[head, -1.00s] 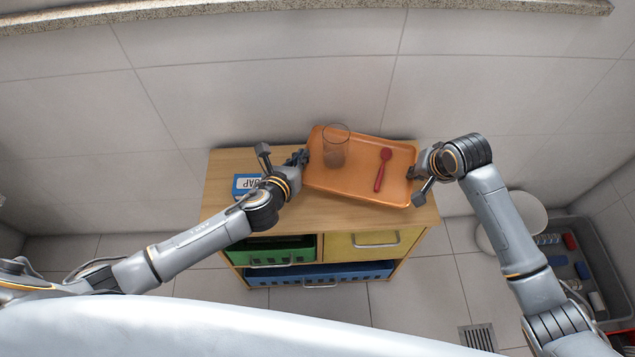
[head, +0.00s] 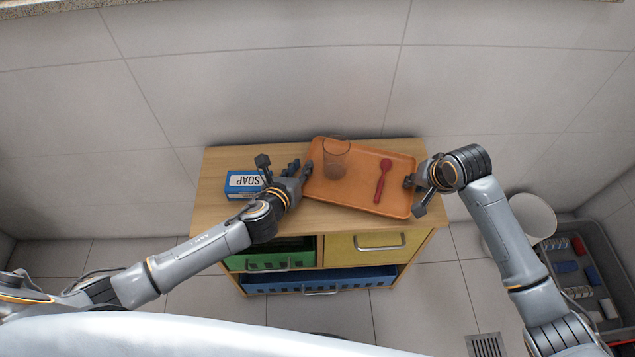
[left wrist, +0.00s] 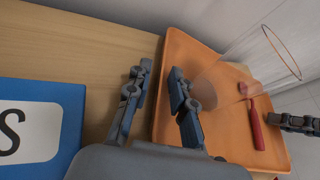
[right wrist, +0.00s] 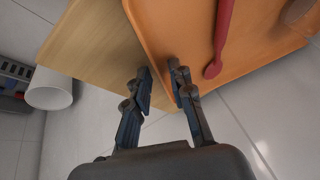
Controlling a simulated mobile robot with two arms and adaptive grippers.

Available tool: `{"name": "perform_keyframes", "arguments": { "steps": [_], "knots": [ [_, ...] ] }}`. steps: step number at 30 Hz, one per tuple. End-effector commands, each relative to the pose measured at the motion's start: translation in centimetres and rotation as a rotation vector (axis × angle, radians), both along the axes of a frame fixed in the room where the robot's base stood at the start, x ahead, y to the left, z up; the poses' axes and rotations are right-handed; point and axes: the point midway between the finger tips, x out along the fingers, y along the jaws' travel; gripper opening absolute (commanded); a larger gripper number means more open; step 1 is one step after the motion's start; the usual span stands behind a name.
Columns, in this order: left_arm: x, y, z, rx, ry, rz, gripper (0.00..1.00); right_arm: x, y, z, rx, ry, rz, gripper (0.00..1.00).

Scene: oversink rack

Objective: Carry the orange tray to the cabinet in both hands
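The orange tray (head: 352,197) lies at a slant over the wooden top of the cabinet (head: 220,215) and appears to rest on it. A clear tumbler (head: 336,160) stands upright on the tray, with a red spoon (head: 382,182) to its right. My left gripper (left wrist: 159,70) is at the tray's left edge, one finger over the tray and one outside, with a gap between. My right gripper (right wrist: 161,68) straddles the tray's right end, its fingers also apart. Contact with the rim is hard to tell.
A blue and white soap box (head: 245,184) sits on the cabinet top, left of my left gripper. Green and blue baskets and a yellow drawer (head: 365,246) are below. A white bin (head: 530,216) and grey crate (head: 600,255) stand at right. A tiled wall is behind.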

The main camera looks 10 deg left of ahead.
Motion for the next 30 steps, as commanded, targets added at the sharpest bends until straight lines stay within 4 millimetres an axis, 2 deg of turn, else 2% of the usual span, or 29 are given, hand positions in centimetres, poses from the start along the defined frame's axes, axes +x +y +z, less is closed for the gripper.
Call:
{"name": "perform_keyframes", "arguments": {
  "steps": [11,14,24,30],
  "knots": [
    [-0.5,0.0,0.3,-0.001,-0.001,-0.003,0.28,0.0,0.1,0.1,0.002,0.0,0.001,0.28],
    [-1.7,0.2,0.7,0.0,0.0,-0.002,0.28,0.0,0.1,0.1,0.002,0.0,0.001,0.28],
    [-8.2,1.4,3.3,0.0,0.001,-0.003,0.28,0.0,0.1,0.1,0.002,0.0,0.001,0.28],
    [-10.5,1.8,4.3,0.0,0.002,-0.001,0.28,0.0,0.1,0.1,0.002,0.0,0.001,0.28]
  ]
}}
